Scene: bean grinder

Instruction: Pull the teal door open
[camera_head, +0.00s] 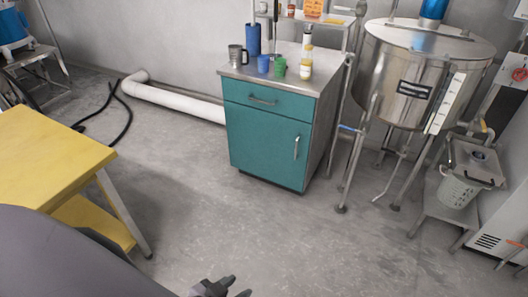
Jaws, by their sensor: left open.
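The teal door (262,147) is the lower front of a small cabinet and looks shut. It has an upright metal handle (296,147) near its right edge. A teal drawer (262,98) with a metal handle sits above it and looks closed. My left gripper (238,288) shows at the bottom edge of the view, partly cut off. Its dark fingers are apart, with nothing seen between them. It is well in front of the cabinet and far from the door handle. My right gripper is out of view.
Cups and bottles stand on the metal cabinet top (283,80). A steel tank on legs (420,75) stands to the right. A yellow table (50,160) is at the left. A white pipe (175,100) lies along the wall. The floor before the cabinet is clear.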

